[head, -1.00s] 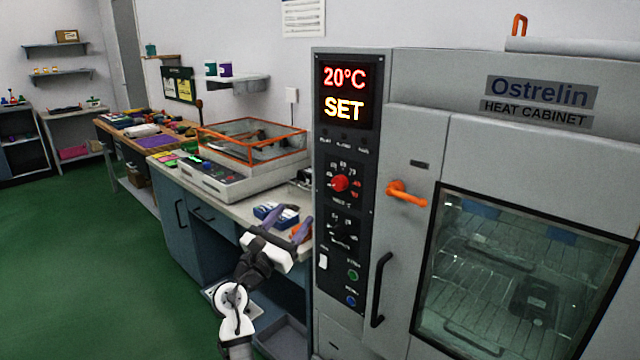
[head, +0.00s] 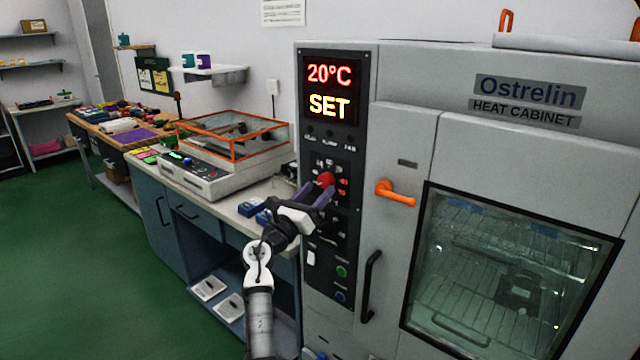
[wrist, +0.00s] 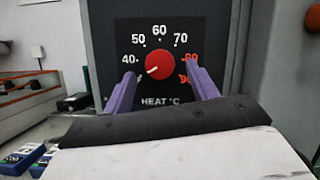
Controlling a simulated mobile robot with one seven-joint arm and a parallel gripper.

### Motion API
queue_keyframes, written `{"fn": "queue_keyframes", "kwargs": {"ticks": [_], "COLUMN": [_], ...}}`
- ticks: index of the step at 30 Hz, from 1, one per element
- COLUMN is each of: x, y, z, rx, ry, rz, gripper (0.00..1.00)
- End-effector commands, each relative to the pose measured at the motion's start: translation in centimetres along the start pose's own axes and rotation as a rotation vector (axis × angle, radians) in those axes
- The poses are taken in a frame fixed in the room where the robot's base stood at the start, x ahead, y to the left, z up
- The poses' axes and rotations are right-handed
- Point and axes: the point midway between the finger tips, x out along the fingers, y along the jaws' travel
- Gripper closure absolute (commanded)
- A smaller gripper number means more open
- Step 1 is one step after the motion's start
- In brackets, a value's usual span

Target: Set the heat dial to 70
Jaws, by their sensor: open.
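The heat dial is a round red knob (head: 326,179) on the black control panel of the heat cabinet. In the wrist view the red knob (wrist: 160,65) sits mid-panel, under the 60 mark, with 70 to its upper right. Its white pointer line points lower left, below 40, at a mark partly hidden by a finger. My gripper (head: 315,190) is in front of the panel, close to the dial. In the wrist view my gripper (wrist: 160,76) is open, its purple fingers either side of the knob with gaps. The display (head: 329,90) reads 20°C and SET.
An orange door handle (head: 396,193) sticks out right of the panel. A lower black handle (head: 371,285) is below it. The bench (head: 235,205) left of the cabinet carries an orange-edged clear-lidded machine (head: 225,150) and blue boxes (head: 251,207).

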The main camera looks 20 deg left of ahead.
Motion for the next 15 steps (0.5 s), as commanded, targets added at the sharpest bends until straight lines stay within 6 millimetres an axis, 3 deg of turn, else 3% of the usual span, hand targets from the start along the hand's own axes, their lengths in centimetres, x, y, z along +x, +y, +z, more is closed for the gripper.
{"fn": "queue_keyframes", "kwargs": {"ticks": [6,15], "x": [2.0,2.2], "y": [0.0,0.0], "z": [0.1,0.0], "rx": [0.0,0.001], "ry": [0.0,-0.001], "rz": [0.0,0.001], "gripper": [0.42,0.42]}}
